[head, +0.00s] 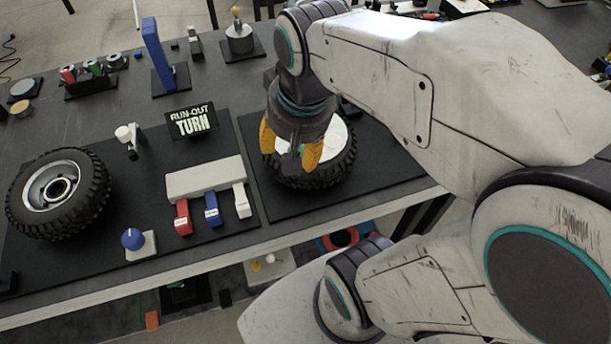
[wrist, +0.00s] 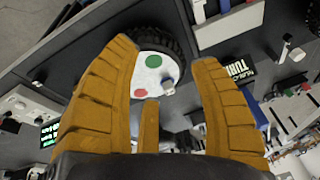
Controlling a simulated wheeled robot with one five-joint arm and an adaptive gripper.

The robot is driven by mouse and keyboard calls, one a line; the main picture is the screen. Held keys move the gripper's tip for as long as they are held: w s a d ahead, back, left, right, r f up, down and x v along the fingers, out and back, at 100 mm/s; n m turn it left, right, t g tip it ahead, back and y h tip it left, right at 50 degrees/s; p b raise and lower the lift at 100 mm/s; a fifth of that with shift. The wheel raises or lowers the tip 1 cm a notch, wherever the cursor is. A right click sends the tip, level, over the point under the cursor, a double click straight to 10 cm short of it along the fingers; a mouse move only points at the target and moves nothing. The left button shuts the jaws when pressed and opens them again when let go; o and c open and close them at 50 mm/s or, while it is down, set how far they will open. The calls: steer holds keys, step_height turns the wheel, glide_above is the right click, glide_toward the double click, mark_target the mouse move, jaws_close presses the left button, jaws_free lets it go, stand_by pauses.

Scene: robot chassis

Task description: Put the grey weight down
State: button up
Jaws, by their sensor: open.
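My gripper (head: 289,156) is above the right-hand wheel, its orange fingers pointing down and spread apart. In the wrist view, the open fingers (wrist: 166,56) frame a white disc (wrist: 150,66) on the tyre (wrist: 160,36). The disc bears a green spot and a red spot. A small pale grey piece (wrist: 168,84), which looks like the grey weight, stands on or just above the disc near its edge, between the fingers and apart from them. Whether it touches the disc is unclear. The gripper hides it in the head view, where the white disc (head: 334,139) is partly covered.
A second wheel (head: 60,192) lies at the left. Between the wheels are a RUN-OUT TURN sign (head: 192,122), a grey block (head: 205,178) with red, blue and white levers, and a blue knob (head: 133,238). A blue upright (head: 157,53) stands behind. The bench's front edge is close.

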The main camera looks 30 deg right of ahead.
steer(key=s+a+f+n, duration=0.1)
steer(key=s+f+n, duration=0.1)
steer(key=s+n, duration=0.2)
steer(key=shift+s+f+t, duration=0.2)
steer(key=shift+s+t, duration=0.1)
steer(key=shift+s, duration=0.65)
